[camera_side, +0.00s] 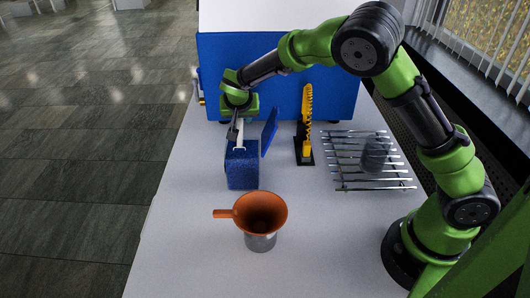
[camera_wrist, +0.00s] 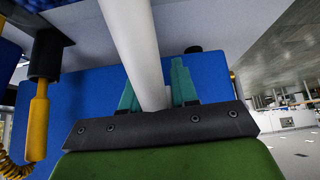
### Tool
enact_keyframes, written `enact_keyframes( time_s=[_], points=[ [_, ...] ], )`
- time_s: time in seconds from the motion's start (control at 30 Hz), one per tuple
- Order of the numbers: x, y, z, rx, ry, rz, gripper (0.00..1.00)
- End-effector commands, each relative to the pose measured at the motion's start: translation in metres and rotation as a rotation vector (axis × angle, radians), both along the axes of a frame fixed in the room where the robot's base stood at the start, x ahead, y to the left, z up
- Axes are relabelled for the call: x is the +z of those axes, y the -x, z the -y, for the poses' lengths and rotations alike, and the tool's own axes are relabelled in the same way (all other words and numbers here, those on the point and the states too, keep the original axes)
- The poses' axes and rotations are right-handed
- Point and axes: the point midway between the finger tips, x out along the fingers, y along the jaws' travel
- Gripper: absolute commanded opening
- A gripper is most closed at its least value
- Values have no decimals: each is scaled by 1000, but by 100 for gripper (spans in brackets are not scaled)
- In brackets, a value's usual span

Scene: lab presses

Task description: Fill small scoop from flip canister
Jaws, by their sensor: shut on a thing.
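The blue canister (camera_side: 242,168) stands upright on the table, with its blue flip lid (camera_side: 269,131) swung up and open on the right side. My gripper (camera_side: 235,130) is above the canister's mouth, pointing down. It is shut on the pale handle of the small scoop (camera_side: 240,136). In the wrist view the scoop's handle (camera_wrist: 136,40) runs as a thick white bar between the teal fingers of my gripper (camera_wrist: 157,88). The scoop's bowl is hidden, and the handle's lower end reaches the canister's opening. I cannot tell how much the bowl holds.
An orange funnel (camera_side: 260,212) sits in a metal cup (camera_side: 261,241) in front of the canister. A yellow tool (camera_side: 307,120) stands upright on a black base to the right. A metal rod rack (camera_side: 368,183) bears a dark, see-through cylinder (camera_side: 376,153). A large blue box (camera_side: 340,95) stands behind.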

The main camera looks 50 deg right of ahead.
Motion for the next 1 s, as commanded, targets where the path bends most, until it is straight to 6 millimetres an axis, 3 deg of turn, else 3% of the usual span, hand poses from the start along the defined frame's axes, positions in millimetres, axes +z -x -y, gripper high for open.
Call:
enact_keyframes(
  time_s=[0.5, 1.0],
  points=[
    [0, 12, 12, -1, 1, -1, 0],
    [0, 0, 1, 0, 1, 1, 0]
  ],
)
